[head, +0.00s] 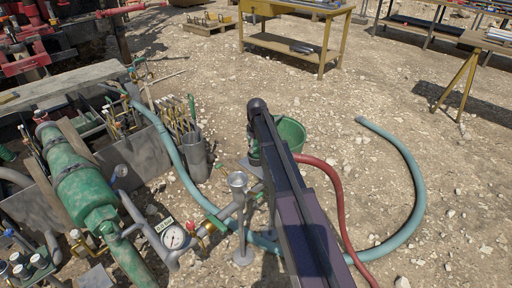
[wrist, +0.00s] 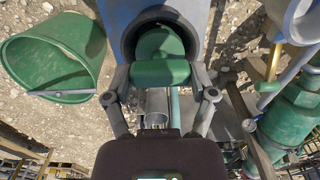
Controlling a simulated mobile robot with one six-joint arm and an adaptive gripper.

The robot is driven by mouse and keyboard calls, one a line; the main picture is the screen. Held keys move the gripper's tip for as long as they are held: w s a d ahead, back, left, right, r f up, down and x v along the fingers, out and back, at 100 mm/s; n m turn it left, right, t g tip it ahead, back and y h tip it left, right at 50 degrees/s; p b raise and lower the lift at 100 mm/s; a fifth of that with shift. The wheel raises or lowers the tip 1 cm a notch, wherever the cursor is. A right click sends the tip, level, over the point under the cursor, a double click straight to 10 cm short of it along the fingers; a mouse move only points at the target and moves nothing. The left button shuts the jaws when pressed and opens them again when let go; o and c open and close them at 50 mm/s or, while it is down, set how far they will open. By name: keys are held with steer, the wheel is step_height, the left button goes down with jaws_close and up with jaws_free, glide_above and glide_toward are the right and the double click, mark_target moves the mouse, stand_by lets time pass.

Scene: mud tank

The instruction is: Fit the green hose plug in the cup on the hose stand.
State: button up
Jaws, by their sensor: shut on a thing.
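The green plug (wrist: 160,72) is between the two fingers of my gripper (wrist: 162,90) in the wrist view, and the fingers are shut on it. A dark ring shows just behind the plug; I cannot tell how far behind. The hose stand's small grey cup (head: 237,181) stands upright on a thin post in the head view, left of my arm. A large pale round rim at the upper right of the wrist view (wrist: 299,18) looks like this cup, apart from the plug. In the head view my arm hides most of my gripper.
A green bucket (head: 291,134) stands right of my arm. A grey can of rods (head: 195,157) and a pressure gauge (head: 173,237) are on the left. A blue-green hose (head: 415,190) and a red hose (head: 340,195) curve over the gravel. Open gravel lies to the right.

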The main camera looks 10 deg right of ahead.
steer(key=shift+f+b, duration=0.4)
steer(key=shift+f, duration=0.05)
stand_by(0.3)
steer(key=o, duration=1)
steer(key=shift+o, duration=0.2)
steer(key=shift+w+r, duration=0.1)
steer(key=shift+r, duration=0.05)
